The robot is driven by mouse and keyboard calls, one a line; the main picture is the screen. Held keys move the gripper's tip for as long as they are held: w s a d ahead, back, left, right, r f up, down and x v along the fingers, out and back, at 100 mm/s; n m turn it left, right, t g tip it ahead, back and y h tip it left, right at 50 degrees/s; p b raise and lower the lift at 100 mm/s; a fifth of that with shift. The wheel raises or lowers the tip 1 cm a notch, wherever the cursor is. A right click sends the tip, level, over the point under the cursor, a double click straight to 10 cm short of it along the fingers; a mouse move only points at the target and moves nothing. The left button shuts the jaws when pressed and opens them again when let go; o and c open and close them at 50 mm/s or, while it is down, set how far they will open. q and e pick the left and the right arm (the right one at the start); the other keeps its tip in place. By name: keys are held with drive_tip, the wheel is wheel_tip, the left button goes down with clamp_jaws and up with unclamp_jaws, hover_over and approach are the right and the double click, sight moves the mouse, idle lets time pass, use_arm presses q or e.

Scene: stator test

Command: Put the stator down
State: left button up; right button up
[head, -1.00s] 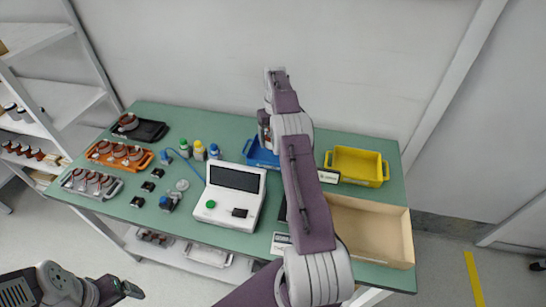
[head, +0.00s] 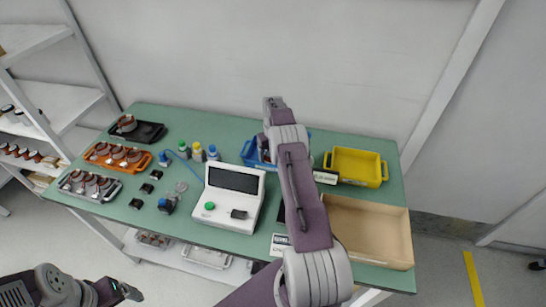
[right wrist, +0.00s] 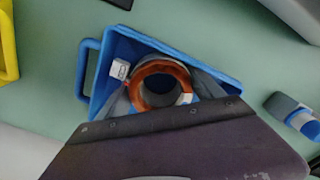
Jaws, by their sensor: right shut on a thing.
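The stator (right wrist: 163,72), a ring with copper-coloured windings and a white tag, shows in the right wrist view. My right gripper (right wrist: 163,88) is shut on it, with a grey finger on each side. Both are over or inside the blue bin (right wrist: 98,82); the exact height above its floor is unclear. In the head view the blue bin (head: 249,151) is partly covered by my right arm, which largely hides the stator there. My left gripper (head: 132,292) is at the lower left, off the table, and its jaws are too small to read.
A yellow bin (head: 357,167) and an open tan box (head: 370,232) stand right of my right arm. A white tester (head: 232,197) stands to its left. Trays with more stators, including an orange tray (head: 108,164), lie at the table's left end, with several small bottles nearby.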

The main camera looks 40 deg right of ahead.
drive_tip(key=shift+s+f+b, duration=0.1)
drive_tip(key=shift+f+b, duration=0.15)
drive_tip(key=shift+b, duration=0.05)
